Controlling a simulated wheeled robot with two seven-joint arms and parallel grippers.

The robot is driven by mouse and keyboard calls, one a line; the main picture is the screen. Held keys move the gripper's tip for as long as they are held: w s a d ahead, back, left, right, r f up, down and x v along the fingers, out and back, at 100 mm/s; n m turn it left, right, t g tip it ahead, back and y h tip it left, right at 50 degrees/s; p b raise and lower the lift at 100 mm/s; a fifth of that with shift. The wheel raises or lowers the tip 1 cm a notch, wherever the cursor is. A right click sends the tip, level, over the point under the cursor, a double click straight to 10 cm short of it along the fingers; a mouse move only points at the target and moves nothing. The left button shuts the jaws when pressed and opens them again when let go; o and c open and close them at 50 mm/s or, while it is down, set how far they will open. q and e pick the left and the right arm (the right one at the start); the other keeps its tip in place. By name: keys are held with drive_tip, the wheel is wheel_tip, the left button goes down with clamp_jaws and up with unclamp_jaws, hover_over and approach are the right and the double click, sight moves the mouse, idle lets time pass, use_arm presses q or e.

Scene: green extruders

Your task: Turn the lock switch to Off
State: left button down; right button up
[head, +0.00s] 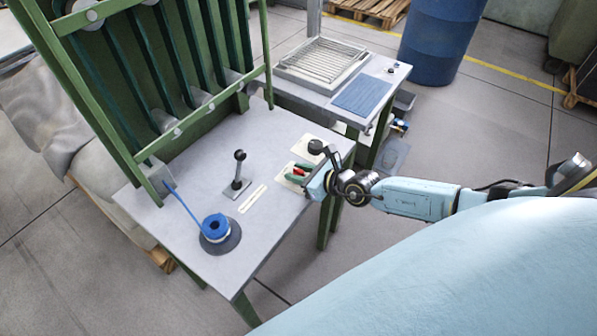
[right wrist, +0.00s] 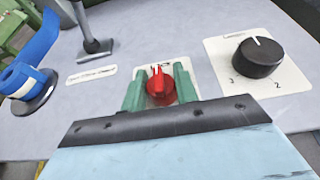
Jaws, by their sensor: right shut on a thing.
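The lock switch is a red knob (right wrist: 162,89) on a pale plate with dark lettering, partly hidden by the fingers. In the right wrist view its ridge points up, toward the lettering, which I cannot read. My right gripper (right wrist: 158,82) has its two green fingers on either side of the red knob and is shut on it. In the head view the red knob (head: 299,171) shows between the green fingers of my right gripper (head: 298,173), near the table's right edge. My left gripper is in neither view.
A black rotary knob (right wrist: 258,58) on a numbered plate is close to the right. A black-topped lever (head: 238,170) and a blue spool (head: 217,229) stand on the grey table (head: 190,250). A green frame (head: 75,80) rises behind. A blue barrel (head: 437,40) stands farther off.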

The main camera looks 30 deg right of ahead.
drive_tip(key=shift+a+r+m+t+h+p, duration=0.2)
drive_tip(key=shift+m+h+p, duration=1.05)
drive_tip(key=shift+p, duration=1.2)
drive_tip(key=shift+d+r+m+t+h+p, duration=0.1)
drive_tip(key=shift+m+t+h+p, duration=0.2)
drive_tip(key=shift+m+h+p, duration=1.55)
drive_tip(key=shift+f+n+p, duration=0.1)
drive_tip(key=shift+n+p, duration=0.3)
drive_tip(key=shift+p, duration=0.55)
drive_tip(key=m+h, duration=0.2)
drive_tip(key=h, duration=0.1)
drive_tip(key=shift+f+m+g+p, duration=0.2)
drive_tip(key=shift+m+g+p, duration=0.1)
drive_tip(key=shift+p, duration=0.1)
drive_tip(key=shift+f+m+g+h, duration=0.1)
drive_tip(key=shift+m+g+h, duration=0.4)
drive_tip(key=shift+m+h, duration=0.6)
drive_tip(key=shift+m+g+h+b, duration=0.45)
drive_tip(key=shift+m+g+h, duration=0.05)
drive_tip(key=shift+m+h, duration=0.3)
drive_tip(key=o, duration=1)
drive_tip(key=shift+c, duration=0.2)
